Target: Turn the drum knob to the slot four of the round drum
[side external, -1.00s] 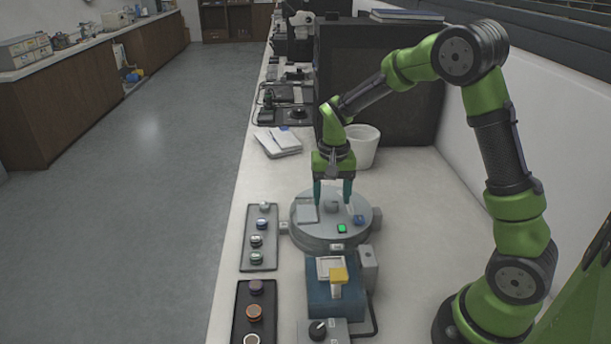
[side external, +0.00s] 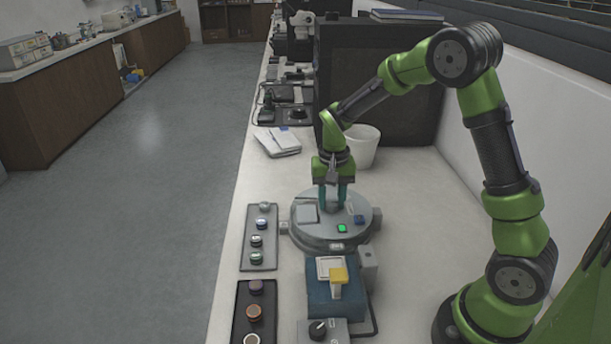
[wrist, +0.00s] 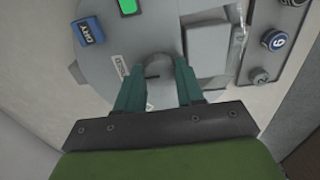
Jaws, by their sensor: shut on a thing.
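The round grey drum (side external: 310,235) stands on the bench, with a green lit block (side external: 342,228) and a blue block (side external: 359,219) on its top. In the wrist view my gripper (wrist: 159,75) is shut on the grey drum knob (wrist: 158,66), one finger on each side. The fingers hide most of the knob in the side view. I cannot make out slot numbers on the drum.
A grey tray (side external: 262,226) of small round pieces lies left of the drum, and a dark tray (side external: 242,325) in front of that. A blue press-like unit (side external: 318,298) with a yellow part stands in front. A white bin (side external: 362,148) stands behind.

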